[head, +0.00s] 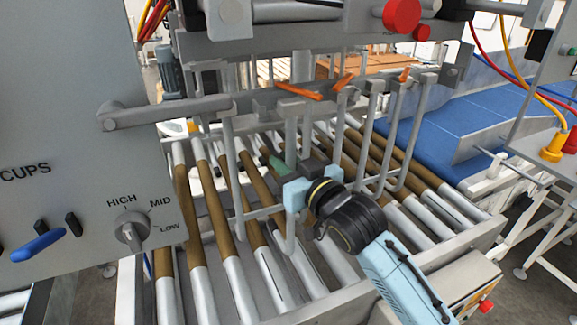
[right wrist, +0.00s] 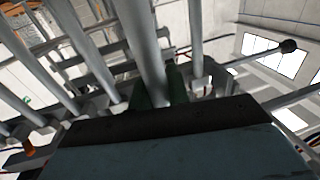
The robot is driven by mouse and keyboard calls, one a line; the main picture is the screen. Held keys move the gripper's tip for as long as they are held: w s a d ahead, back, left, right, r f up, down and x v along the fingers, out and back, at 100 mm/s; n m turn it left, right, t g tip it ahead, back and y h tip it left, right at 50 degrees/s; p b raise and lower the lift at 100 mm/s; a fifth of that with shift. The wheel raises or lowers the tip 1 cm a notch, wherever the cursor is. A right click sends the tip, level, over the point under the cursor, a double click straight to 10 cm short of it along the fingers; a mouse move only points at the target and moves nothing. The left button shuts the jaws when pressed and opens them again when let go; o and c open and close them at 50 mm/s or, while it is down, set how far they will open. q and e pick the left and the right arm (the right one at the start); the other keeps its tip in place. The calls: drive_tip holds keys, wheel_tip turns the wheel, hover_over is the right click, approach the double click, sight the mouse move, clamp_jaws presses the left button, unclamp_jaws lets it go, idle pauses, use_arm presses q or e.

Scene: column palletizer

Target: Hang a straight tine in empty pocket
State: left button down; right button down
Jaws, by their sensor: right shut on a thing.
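My right gripper (head: 308,192) is shut on a grey tine (head: 291,135) that stands about upright among the rollers' overhead tines. The tine's wide head is close to the grey bar (head: 262,101), under an orange latch (head: 298,91); I cannot tell if it sits in a pocket. In the right wrist view the tine (right wrist: 143,50) runs up from between green finger pads (right wrist: 178,85). Other tines hang from the bar, one to the left (head: 237,175) and several to the right (head: 372,130). The gripper hides part of the held tine. My left gripper is out of view.
A roller conveyor (head: 222,235) lies below the tines. A grey control panel (head: 80,120) with a HIGH/MID/LOW knob (head: 131,232) stands at left. A blue belt (head: 480,125) runs at right. More orange latches (head: 343,82) sit along the bar; hanging tines crowd the gripper's right.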

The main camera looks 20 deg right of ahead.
drive_tip(key=w+f+b, duration=0.2)
drive_tip(key=w+b, duration=0.4)
drive_tip(key=w, duration=0.5)
drive_tip(key=shift+w+a+f, duration=0.2)
drive_tip(key=shift+w+f, duration=0.05)
drive_tip(key=shift+f, duration=0.05)
idle(1.6)
idle(0.3)
idle(0.5)
drive_tip(key=c, duration=1.3)
unclamp_jaws()
drive_tip(key=shift+f, duration=0.1)
drive_tip(key=shift+o, duration=0.2)
drive_tip(key=b+v, duration=0.2)
drive_tip(key=v, duration=1.1)
drive_tip(key=shift+s, duration=0.25)
